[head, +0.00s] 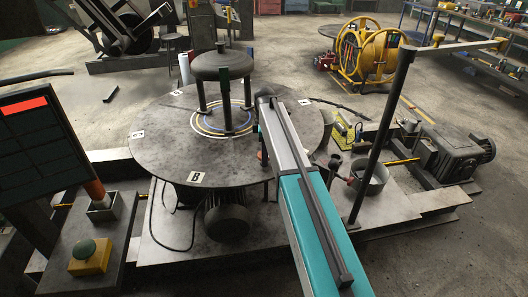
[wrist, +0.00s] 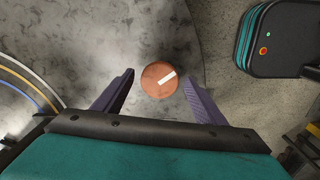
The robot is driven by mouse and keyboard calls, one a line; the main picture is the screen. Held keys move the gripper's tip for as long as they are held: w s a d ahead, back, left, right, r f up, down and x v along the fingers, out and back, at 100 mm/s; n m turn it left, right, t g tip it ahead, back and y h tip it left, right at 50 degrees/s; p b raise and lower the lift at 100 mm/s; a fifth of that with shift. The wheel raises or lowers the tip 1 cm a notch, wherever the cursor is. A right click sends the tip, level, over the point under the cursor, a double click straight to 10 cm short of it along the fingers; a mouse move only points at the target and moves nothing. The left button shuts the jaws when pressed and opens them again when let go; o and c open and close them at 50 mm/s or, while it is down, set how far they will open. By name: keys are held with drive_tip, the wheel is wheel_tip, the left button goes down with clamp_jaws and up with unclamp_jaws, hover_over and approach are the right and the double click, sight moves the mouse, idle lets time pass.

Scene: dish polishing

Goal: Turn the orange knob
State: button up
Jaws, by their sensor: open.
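The orange knob (wrist: 158,80) is a round orange-brown disc with a white bar mark, seen from above in the wrist view. It sits near the edge of the round grey table (wrist: 110,35). My gripper (wrist: 158,77) is open, with one dark finger to the left and one to the right of the knob. Gaps show between the knob and both fingers. I cannot tell how far the fingertips are above or beside it. In the head view my arm covers most of this spot.
The round table (head: 160,135) carries a dark domed stand (head: 224,65) at its middle. A green button on a yellow box (head: 88,255) and a dark panel (head: 35,140) stand at left. A tall post (head: 385,130) and a metal pot (head: 370,178) are right of my arm.

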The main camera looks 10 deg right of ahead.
drive_tip(key=c, duration=1)
drive_tip(key=shift+c, duration=0.2)
drive_tip(key=shift+m, duration=0.3)
drive_tip(key=m, duration=0.3)
drive_tip(key=shift+m, duration=0.4)
drive_tip(key=m, duration=0.5)
drive_tip(key=shift+p, duration=0.4)
drive_tip(key=m, duration=0.5)
drive_tip(key=shift+m, duration=0.3)
drive_tip(key=m, duration=0.4)
drive_tip(key=shift+m, duration=0.3)
